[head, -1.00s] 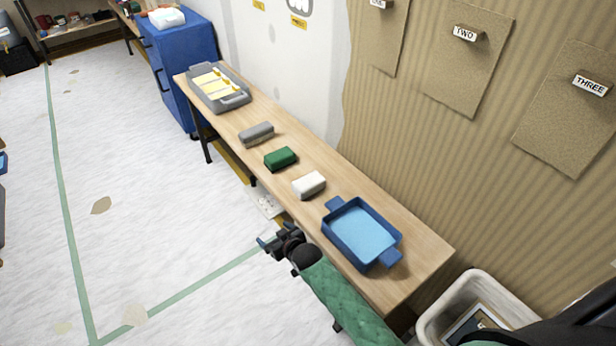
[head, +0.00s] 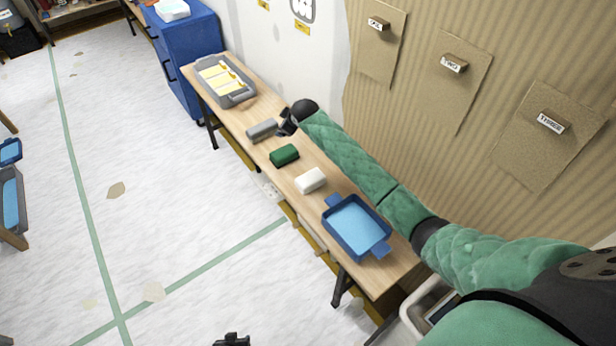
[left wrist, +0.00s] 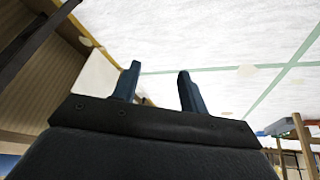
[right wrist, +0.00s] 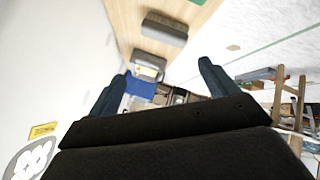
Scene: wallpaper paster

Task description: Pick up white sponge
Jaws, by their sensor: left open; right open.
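The white sponge (head: 310,180) lies on the wooden bench, between a green sponge (head: 284,155) and the blue tray (head: 357,227). My right gripper (head: 286,124) is above the wall side of the bench, by the grey sponge (head: 262,130), well beyond the white sponge. In the right wrist view its fingers (right wrist: 160,88) are open and empty, with the grey sponge (right wrist: 165,30) ahead. A dark tip, probably my left gripper (head: 232,340), shows at the bottom edge of the head view. In the left wrist view its fingers (left wrist: 157,88) are open and empty, facing the floor.
A grey tray with yellow and white pieces (head: 225,82) stands at the bench's far end, near a blue cabinet (head: 190,60). The wall with labelled panels (head: 460,75) runs along the bench's right side. The floor (head: 160,200) left of the bench is mostly clear.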

